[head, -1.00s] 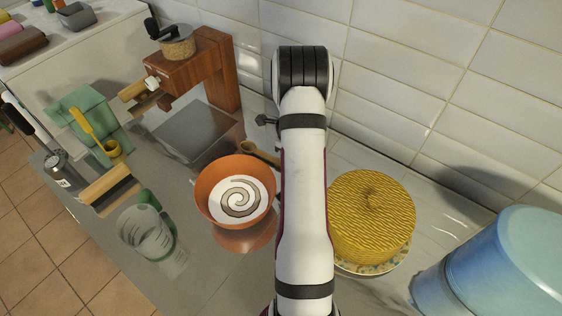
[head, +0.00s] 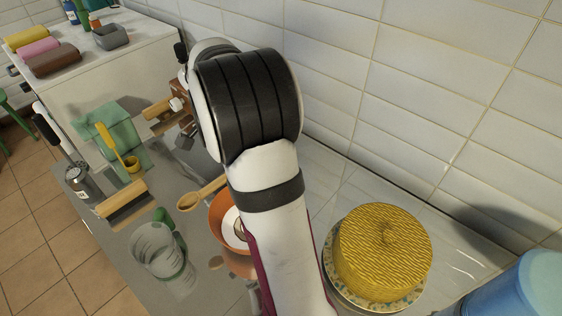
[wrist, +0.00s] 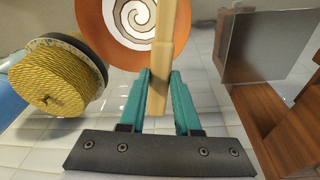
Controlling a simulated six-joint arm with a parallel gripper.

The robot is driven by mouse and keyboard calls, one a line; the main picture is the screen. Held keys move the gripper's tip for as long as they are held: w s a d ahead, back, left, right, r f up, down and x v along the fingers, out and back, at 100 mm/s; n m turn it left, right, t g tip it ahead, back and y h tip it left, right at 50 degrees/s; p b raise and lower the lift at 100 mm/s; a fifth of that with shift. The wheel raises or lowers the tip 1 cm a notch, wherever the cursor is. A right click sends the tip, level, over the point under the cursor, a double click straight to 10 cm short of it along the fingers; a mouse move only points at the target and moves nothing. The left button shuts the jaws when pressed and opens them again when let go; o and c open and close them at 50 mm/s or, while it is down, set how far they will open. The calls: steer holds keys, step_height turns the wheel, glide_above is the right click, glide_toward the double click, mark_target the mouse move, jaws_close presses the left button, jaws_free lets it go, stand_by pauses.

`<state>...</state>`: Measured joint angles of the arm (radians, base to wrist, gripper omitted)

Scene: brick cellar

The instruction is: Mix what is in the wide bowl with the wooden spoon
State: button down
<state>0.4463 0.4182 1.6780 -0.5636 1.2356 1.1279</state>
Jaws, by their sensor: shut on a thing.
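The wide orange bowl (head: 216,218) stands on the counter, half hidden behind my arm in the head view. The wrist view shows its orange wall (wrist: 92,18) and a white content with a brown spiral (wrist: 132,20). The wooden spoon (head: 201,194) shows left of my arm, its head to the lower left, outside the bowl in that picture. My gripper (wrist: 160,75) has teal fingers on either side of the spoon's handle (wrist: 162,55) and is shut on it. The spoon's head is beyond the top of the wrist view. My arm hides the gripper in the head view.
A yellow woven round thing (head: 380,250) sits on a patterned plate right of my arm. A blue container (head: 530,290) is at the lower right. The tiled wall is behind.

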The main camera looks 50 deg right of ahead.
steer(key=a+r+n+t, duration=0.1)
steer(key=a+r+n, duration=0.1)
steer(key=a+n, duration=0.1)
steer(key=w+a+r+n+t+h, duration=0.1)
steer(key=a+n, duration=0.3)
steer(key=a, duration=0.1)
steer(key=a+r+n, duration=0.2)
steer(key=a+n, duration=0.1)
steer(key=shift+w+a+r+n+t, duration=0.25)
steer(key=shift+a+r+n+t, duration=0.1)
steer(key=shift+a+n+t, duration=0.05)
steer(key=s+a+r+n+t, duration=0.2)
steer(key=a+r+n, duration=0.1)
steer(key=a+n, duration=0.1)
steer(key=s+d+m+g, duration=0.5)
steer(key=d+m+g, duration=0.25)
steer(key=m, duration=0.55)
steer(key=s+d+m+g, duration=0.6)
steer(key=d+m, duration=0.3)
steer(key=m, duration=0.3)
steer(key=s+d+f, duration=0.4)
steer(key=s, duration=0.3)
steer(key=w+a+f, duration=0.4)
steer(key=w+f, duration=0.3)
steer(key=f, duration=0.2)
steer(key=shift+f+y, duration=0.3)
steer(key=shift+f, duration=0.05)
steer(key=shift+w+a, duration=0.1)
steer(key=shift+a, duration=0.05)
